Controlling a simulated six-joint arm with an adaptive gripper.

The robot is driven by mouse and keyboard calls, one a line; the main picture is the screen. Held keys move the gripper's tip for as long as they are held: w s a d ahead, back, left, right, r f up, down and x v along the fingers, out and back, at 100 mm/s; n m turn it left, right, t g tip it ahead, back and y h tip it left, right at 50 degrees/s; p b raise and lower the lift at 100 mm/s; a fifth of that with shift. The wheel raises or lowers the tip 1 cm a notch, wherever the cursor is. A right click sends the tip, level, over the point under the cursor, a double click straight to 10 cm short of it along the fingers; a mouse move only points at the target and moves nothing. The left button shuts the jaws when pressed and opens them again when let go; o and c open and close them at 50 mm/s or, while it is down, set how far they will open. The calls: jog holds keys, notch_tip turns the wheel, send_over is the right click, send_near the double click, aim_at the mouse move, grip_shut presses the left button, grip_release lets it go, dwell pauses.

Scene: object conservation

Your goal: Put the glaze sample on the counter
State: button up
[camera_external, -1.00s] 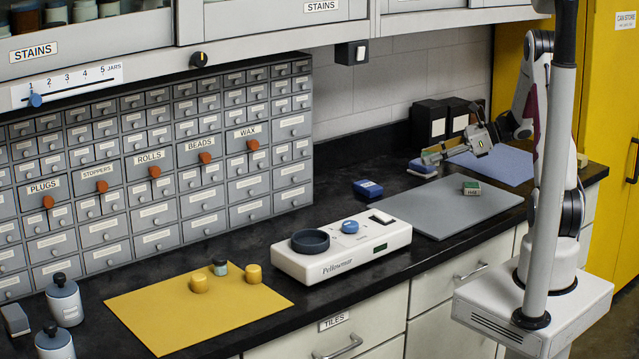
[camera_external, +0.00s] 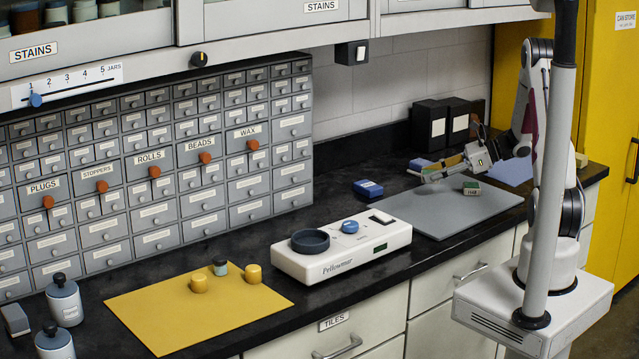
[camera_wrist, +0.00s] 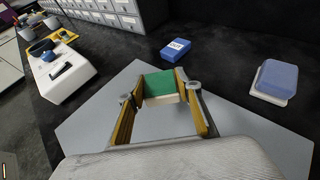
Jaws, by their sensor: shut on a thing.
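A green-topped block with a cream lower side, which looks like the glaze sample (camera_wrist: 159,88), is between the fingertips of my gripper (camera_external: 433,171) in the wrist view. My gripper is shut on it, above the far part of the grey mat (camera_external: 420,212). The black counter (camera_external: 335,200) runs along the wall.
A blue labelled box (camera_external: 368,188) lies left of the mat, and a blue-and-white block (camera_wrist: 276,80) lies beyond it. A white console (camera_external: 342,250) and a yellow mat (camera_external: 190,305) are farther left. A blue mat (camera_external: 513,172) and black boxes (camera_external: 445,122) are at the back right.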

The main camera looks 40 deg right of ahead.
aim_at(432, 197)
jog(key=shift+f, duration=0.45)
jog(key=shift+f, duration=1.9)
jog(key=shift+f, duration=0.1)
jog(key=o, duration=1.1)
jog(key=shift+o, duration=0.2)
jog(key=shift+s+d+r, duration=0.1)
jog(key=shift+r, duration=0.1)
jog(key=shift+v, duration=5.9)
